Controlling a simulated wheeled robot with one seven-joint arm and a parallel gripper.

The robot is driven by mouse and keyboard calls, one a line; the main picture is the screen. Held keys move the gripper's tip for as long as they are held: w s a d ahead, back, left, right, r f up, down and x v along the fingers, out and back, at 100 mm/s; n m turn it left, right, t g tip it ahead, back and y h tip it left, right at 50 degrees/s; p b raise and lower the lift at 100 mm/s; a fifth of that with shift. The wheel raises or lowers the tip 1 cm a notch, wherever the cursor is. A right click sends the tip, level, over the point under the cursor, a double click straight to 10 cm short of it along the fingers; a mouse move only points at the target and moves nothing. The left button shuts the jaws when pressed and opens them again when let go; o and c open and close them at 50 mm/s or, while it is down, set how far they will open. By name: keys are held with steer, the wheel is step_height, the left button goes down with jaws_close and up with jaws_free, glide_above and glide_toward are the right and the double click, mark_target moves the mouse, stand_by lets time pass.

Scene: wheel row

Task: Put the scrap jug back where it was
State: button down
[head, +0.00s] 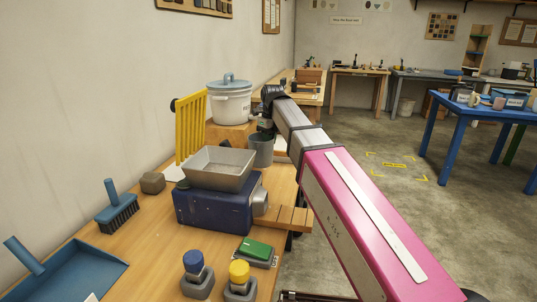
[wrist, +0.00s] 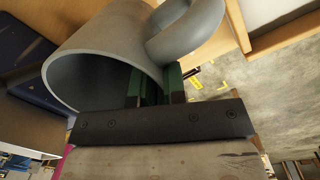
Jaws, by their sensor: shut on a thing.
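The scrap jug (head: 261,152) is a plain grey cup-shaped vessel with a loop handle. In the head view it is upright behind the metal hopper, near the bench's right edge. In the wrist view the jug (wrist: 95,50) fills the upper left, its open mouth facing the camera and its handle (wrist: 190,28) at the upper right. My gripper (head: 265,128) reaches down to the jug from above. In the wrist view my gripper (wrist: 158,84) has its green fingers shut on the jug's wall beside the handle. I cannot tell whether the jug's base touches anything.
The hopper (head: 218,168) sits on a blue machine (head: 213,209) just in front of the jug. A white lidded pot (head: 230,104) and a yellow rack (head: 191,127) stand behind left. Floor beyond is open.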

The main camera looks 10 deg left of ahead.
steer(key=shift+f, duration=2.35)
steer(key=c, duration=1.2)
jaws_free()
steer(key=shift+f, duration=0.1)
steer(key=r, duration=1.2)
steer(key=shift+w+d+r, duration=0.1)
steer(key=shift+d, duration=0.25)
